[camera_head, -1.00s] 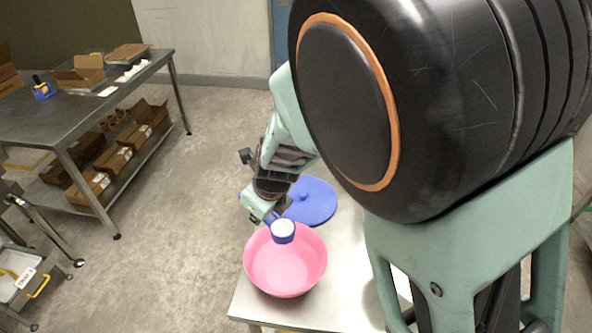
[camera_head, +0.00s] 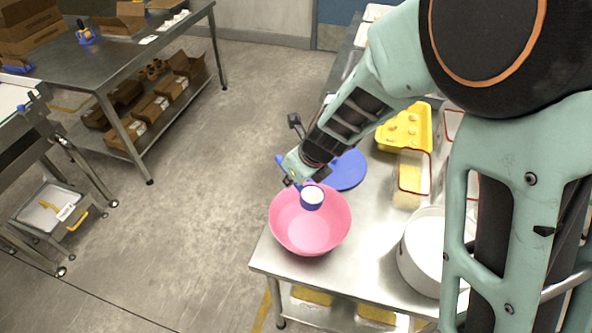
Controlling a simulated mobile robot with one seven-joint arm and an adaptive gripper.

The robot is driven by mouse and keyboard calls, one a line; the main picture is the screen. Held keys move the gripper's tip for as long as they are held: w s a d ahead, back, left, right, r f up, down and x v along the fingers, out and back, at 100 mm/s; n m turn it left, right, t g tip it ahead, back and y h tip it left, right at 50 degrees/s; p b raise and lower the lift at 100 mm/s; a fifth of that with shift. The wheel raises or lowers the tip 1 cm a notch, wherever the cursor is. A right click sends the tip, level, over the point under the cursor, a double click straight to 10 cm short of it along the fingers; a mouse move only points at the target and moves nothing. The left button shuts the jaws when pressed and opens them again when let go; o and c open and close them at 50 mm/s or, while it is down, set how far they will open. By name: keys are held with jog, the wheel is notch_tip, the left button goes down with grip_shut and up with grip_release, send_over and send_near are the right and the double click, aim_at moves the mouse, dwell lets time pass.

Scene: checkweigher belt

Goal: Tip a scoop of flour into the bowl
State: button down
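A pink bowl (camera_head: 311,232) stands on the front left part of the steel table (camera_head: 375,240). A blue scoop (camera_head: 312,203) with white flour (camera_head: 313,194) in it is held over the bowl's far side, its mouth facing up. My gripper (camera_head: 301,181) is at the scoop's handle just beyond the bowl's far rim and appears shut on it. The fingertips are small and partly hidden.
A blue lid (camera_head: 344,170) lies behind the bowl. A yellow carton-like tray (camera_head: 405,128), a clear red-rimmed container (camera_head: 412,178) and a white tub (camera_head: 425,252) stand to the right. A steel workbench (camera_head: 110,62) is at the back left, with open floor between.

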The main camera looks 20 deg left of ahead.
jog(key=shift+w+d+f+y+b, duration=0.15)
jog(key=shift+y+b, duration=0.15)
jog(key=shift+b, duration=0.55)
jog(key=y+b, duration=0.1)
jog(key=b, duration=0.2)
jog(key=shift+d+r+m+g, duration=0.1)
jog(key=shift+r+m+g, duration=0.2)
jog(key=shift+g, duration=0.1)
jog(key=shift+r+y+b, duration=0.1)
jog(key=shift+y+b, duration=0.2)
jog(key=shift+b, duration=0.7)
jog(key=y+b, duration=0.1)
jog(key=b, duration=0.2)
jog(key=shift+w+d+r+g, duration=0.15)
jog(key=shift+d+r+g, duration=0.05)
jog(key=shift+g, duration=0.2)
jog(key=d+m+g+y+b, duration=0.1)
jog(key=y+b, duration=0.1)
jog(key=y, duration=0.1)
jog(key=w+d+r+m+y+b, duration=0.1)
jog(key=y+b, duration=0.2)
jog(key=d+m+g+y+b, duration=0.1)
jog(key=y+b, duration=0.2)
jog(key=shift+w+d+r+g, duration=0.2)
jog(key=shift+w+r+g, duration=0.1)
jog(key=shift+w+r, duration=0.05)
